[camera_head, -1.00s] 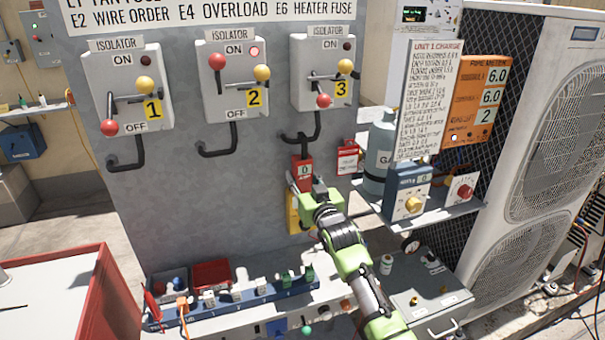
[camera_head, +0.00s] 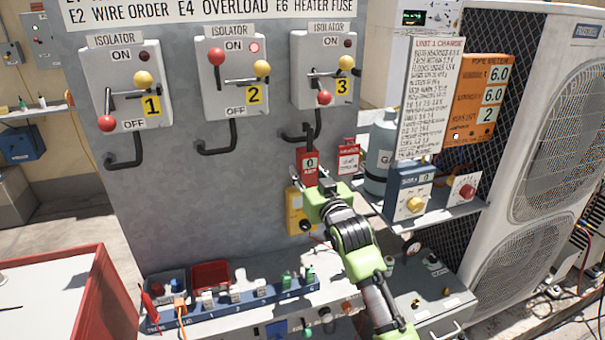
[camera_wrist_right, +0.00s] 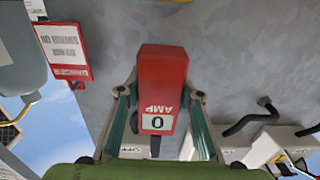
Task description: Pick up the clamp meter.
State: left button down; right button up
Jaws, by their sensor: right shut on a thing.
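The clamp meter is a red block with a pale display reading 0 and the word AMP. In the head view the clamp meter (camera_head: 308,164) is upright before the grey panel, just below the black hooked handle under isolator 3. My right gripper (camera_head: 312,184) is around its lower part. In the right wrist view the clamp meter (camera_wrist_right: 162,75) appears upside down between the two fingers of my right gripper (camera_wrist_right: 160,112), which press on its sides. A dark piece shows beyond its display end; I cannot tell whether the meter touches the panel. My left gripper is not in view.
A yellow box (camera_head: 295,212) is on the panel just below the meter. A red tag (camera_head: 348,160) and a gas cylinder (camera_head: 380,150) are close on the right. A blue rail (camera_head: 235,312) with several small items lies below.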

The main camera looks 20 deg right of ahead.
jog(key=s+b, duration=0.2)
jog(key=s, duration=1.2)
jog(key=shift+s+d, duration=0.25)
jog(key=shift+d, duration=0.05)
jog(key=shift+a, duration=0.1)
dwell(0.4)
